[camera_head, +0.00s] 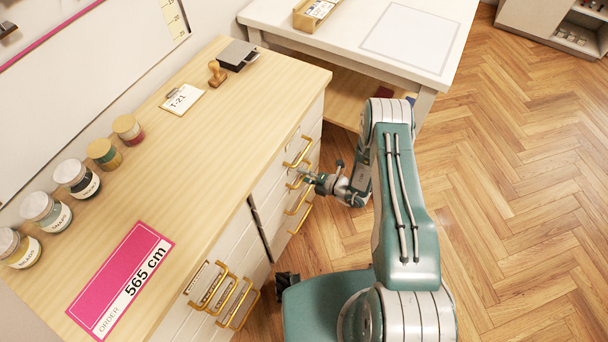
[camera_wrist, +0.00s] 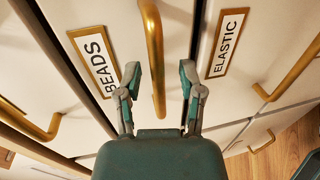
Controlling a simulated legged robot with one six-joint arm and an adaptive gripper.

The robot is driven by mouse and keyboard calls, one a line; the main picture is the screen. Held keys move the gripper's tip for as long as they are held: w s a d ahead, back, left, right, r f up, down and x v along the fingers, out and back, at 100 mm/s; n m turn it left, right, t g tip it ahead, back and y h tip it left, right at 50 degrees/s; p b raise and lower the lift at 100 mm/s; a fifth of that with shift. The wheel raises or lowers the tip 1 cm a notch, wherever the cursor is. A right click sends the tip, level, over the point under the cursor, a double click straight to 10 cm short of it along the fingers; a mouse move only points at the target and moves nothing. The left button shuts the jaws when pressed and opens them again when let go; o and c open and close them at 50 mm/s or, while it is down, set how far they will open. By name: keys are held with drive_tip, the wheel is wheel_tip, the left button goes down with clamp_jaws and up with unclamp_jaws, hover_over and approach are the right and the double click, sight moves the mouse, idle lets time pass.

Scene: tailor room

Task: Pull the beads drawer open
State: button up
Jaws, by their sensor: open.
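The beads drawer (camera_wrist: 121,22) has a white front with a "BEADS" label (camera_wrist: 95,60) in the wrist view. Its brass bar handle (camera_wrist: 155,50) runs between the two fingers of my gripper (camera_wrist: 160,72). The fingers are open, one on each side of the handle, with visible gaps. Whether the fingertips reach past the bar in depth is hard to tell. In the head view my gripper (camera_head: 305,173) is at the brass handles on the cabinet's right side, and the drawer label is not readable there. The drawer front looks about flush with its neighbour.
The "ELASTIC" drawer (camera_wrist: 208,20) lies to the right in the wrist view, with its own brass handle (camera_wrist: 288,72). The wooden cabinet top (camera_head: 190,150) holds several jars, a stamp and cards. A white table (camera_head: 345,18) stands behind. The wooden floor (camera_head: 530,210) at right is clear.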

clamp_jaws()
drive_tip(key=shift+s+d, duration=0.1)
drive_tip(key=shift+d, duration=0.05)
drive_tip(key=f+v, duration=0.2)
drive_tip(key=v, duration=1.2)
drive_tip(key=d+f+v, duration=0.1)
drive_tip(key=f+v, duration=0.2)
drive_tip(key=v, duration=1.1)
drive_tip(key=shift+s+f, duration=0.2)
drive_tip(key=shift+f, duration=0.2)
unclamp_jaws()
drive_tip(key=shift+r, duration=0.1)
